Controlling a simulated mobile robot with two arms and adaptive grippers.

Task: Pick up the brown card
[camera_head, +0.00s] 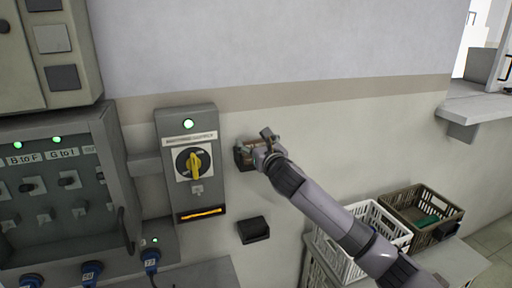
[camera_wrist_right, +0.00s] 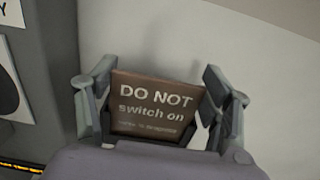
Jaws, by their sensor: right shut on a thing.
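The brown card (camera_wrist_right: 155,103) reads "DO NOT switch on" in light letters and stands between the fingers of my right gripper (camera_wrist_right: 158,100) in the right wrist view. In the head view my right gripper (camera_head: 262,146) is at the wall, just right of the switch box, shut on the card. The card is mostly covered there by the gripper. A dark holder (camera_head: 242,158) on the wall shows behind the fingers; I cannot tell whether the card still sits in it. My left gripper is not in view.
The grey switch box (camera_head: 205,140) with a yellow rotary handle (camera_head: 194,165) is close on the left. A second dark holder (camera_head: 254,229) is on the wall below. A white crate (camera_head: 345,262) and a brown crate (camera_head: 450,213) stand at lower right. The wall above is clear.

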